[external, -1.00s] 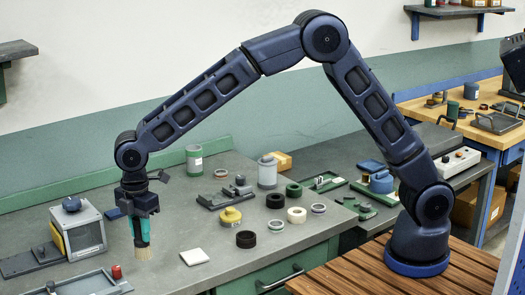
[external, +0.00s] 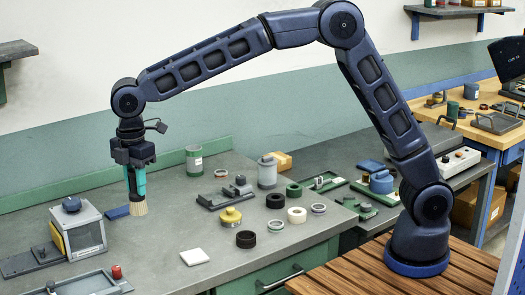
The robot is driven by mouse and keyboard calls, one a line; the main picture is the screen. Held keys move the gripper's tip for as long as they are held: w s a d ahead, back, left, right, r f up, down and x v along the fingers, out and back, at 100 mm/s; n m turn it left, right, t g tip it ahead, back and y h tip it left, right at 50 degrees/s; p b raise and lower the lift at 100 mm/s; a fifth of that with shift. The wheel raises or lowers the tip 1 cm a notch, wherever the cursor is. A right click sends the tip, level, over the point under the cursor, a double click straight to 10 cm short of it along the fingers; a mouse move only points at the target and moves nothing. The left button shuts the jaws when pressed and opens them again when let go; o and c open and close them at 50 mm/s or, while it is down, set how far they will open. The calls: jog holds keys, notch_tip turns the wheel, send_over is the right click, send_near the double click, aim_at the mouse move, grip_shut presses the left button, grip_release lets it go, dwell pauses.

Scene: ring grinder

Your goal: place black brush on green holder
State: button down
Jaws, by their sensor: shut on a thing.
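My gripper (external: 134,166) points down above the left part of the grey workbench. It is shut on a brush (external: 140,183) with a teal and dark handle and pale bristles. The brush hangs upright, bristles down, just right of a flat blue block (external: 118,212). I cannot tell whether the bristles touch the bench. Small green fixtures stand at the right end of the bench: a green tray (external: 318,187) and a green piece (external: 366,212). I cannot tell which thing is the green holder.
A white square pad (external: 194,257) lies in front. Several rings, a yellow-topped weight (external: 231,217) and a grey vise-like fixture (external: 228,194) occupy the middle right.

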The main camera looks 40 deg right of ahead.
jog(key=w+d+r+m, duration=0.1)
jog(key=w+d+m, duration=0.2)
jog(key=w+d, duration=0.5)
jog(key=w+d+r+m, duration=0.1)
jog(key=w+d+m, duration=0.25)
jog(key=d, duration=0.95)
jog(key=w+d+r+m, duration=0.1)
jog(key=w+d+m, duration=0.2)
jog(key=w+d, duration=0.5)
jog(key=s+d+m, duration=0.2)
jog(key=d+m, duration=0.3)
jog(key=d, duration=1.2)
jog(key=s+d+m, duration=0.3)
jog(key=d+m, duration=0.2)
jog(key=d, duration=1.2)
jog(key=f, duration=2)
jog(key=shift+w+a, duration=0.2)
jog(key=shift+w, duration=0.1)
jog(key=shift+f, duration=0.1)
jog(key=c, duration=1.2)
grip_release()
